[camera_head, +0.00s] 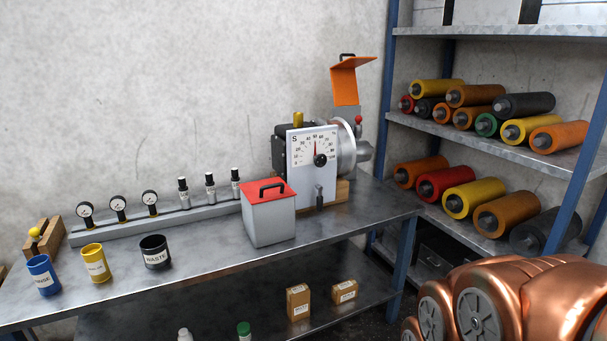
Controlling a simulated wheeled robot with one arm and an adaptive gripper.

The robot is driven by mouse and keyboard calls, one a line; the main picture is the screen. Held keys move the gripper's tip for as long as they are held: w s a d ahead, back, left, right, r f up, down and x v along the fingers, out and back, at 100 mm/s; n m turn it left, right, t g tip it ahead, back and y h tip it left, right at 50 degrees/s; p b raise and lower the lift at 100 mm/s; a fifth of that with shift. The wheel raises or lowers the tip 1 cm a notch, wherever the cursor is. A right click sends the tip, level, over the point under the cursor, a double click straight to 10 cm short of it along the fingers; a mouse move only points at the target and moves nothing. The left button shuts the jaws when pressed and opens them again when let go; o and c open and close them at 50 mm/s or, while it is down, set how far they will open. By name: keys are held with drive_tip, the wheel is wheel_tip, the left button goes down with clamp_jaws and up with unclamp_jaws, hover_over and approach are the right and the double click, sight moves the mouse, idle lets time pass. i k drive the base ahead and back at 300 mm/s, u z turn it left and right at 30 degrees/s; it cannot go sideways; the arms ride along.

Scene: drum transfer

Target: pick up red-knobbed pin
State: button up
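A small red knob (358,119) shows at the upper right side of the grey machine with the dial. It sits by the rim of the round metal drum housing (347,148), below the raised orange flap (344,85). The shaft under the knob is too small to make out clearly. My gripper is not in view; only copper-coloured links of my arm show at the bottom right, well apart from the knob.
The white dial plate (301,158) faces forward. A grey box with a red lid (269,218) stands on the metal bench (215,265) before the machine. Blue, yellow and black cups stand at left. The shelf rack (500,150) with coloured rollers is at right.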

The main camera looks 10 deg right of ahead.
sight(358, 119)
drive_tip(key=z, duration=0.15)
drive_tip(key=i, duration=0.5)
drive_tip(key=u, duration=0.3)
drive_tip(key=k, duration=0.45)
drive_tip(key=z, duration=0.75)
drive_tip(key=i, duration=1.45)
drive_tip(key=u, duration=0.75)
drive_tip(key=i, duration=0.6)
drive_tip(key=u, duration=0.7)
